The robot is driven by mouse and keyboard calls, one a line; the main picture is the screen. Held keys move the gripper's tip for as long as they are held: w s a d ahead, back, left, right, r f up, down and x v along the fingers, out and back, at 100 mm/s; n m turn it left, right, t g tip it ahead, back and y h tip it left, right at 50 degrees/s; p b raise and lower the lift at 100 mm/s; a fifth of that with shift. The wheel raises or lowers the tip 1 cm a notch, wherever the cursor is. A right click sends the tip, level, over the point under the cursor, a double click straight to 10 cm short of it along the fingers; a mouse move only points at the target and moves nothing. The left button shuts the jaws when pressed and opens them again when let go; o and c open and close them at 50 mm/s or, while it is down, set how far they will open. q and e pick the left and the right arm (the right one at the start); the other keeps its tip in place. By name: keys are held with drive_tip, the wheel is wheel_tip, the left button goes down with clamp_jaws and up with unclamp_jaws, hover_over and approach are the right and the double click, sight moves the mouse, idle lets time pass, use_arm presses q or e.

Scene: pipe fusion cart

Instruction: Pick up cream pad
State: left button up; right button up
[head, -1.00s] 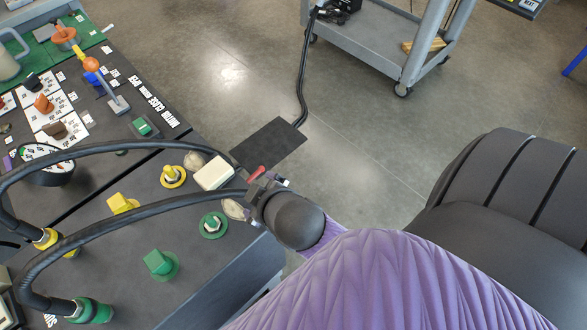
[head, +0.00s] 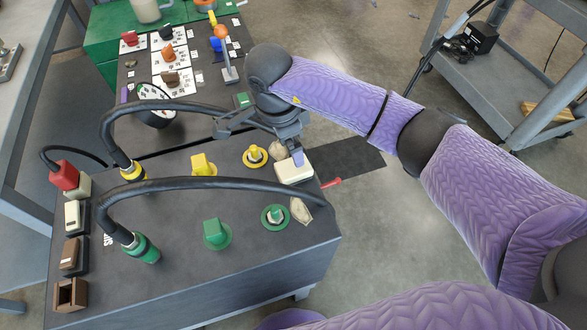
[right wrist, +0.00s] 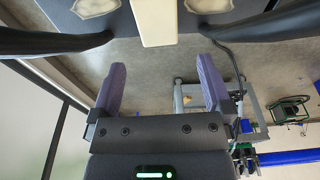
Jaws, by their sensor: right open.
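The cream pad (head: 294,171) is a pale block near the right edge of the dark cart top (head: 170,270). In the right wrist view the cream pad (right wrist: 157,22) stands at top centre, beyond the fingertips and in line with the gap between them. My right gripper (head: 262,142) is over the cart by the pad, with one purple fingertip overlapping the pad's upper edge in the head view. In the right wrist view the right gripper (right wrist: 160,82) is open and empty between its purple fingers. My left gripper is not in view.
Two black hoses (head: 200,184) arch over the cart, one passing in front of the pad. Yellow (head: 256,156) and green (head: 275,217) round fittings stand close by. A red lever (head: 331,183) sticks out at the cart's right edge. A grey trolley (head: 495,90) stands at back right.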

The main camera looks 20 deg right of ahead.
sight(293, 166)
drive_tip(key=f+b, duration=0.1)
drive_tip(key=f, duration=0.5)
drive_tip(key=f+b, duration=0.1)
drive_tip(key=f, duration=0.1)
drive_tip(key=shift+s+d+f+b, duration=0.1)
drive_tip(key=shift+d+f+b, duration=0.2)
drive_tip(key=shift+d+f, duration=0.1)
drive_tip(key=shift+f, duration=0.1)
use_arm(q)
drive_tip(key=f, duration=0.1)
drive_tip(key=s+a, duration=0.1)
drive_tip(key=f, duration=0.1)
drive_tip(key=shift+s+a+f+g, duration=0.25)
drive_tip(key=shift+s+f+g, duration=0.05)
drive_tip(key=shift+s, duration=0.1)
use_arm(e)
drive_tip(key=c, duration=1.2)
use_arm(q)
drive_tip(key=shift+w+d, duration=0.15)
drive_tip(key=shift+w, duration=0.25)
use_arm(e)
drive_tip(key=shift+o, duration=0.2)
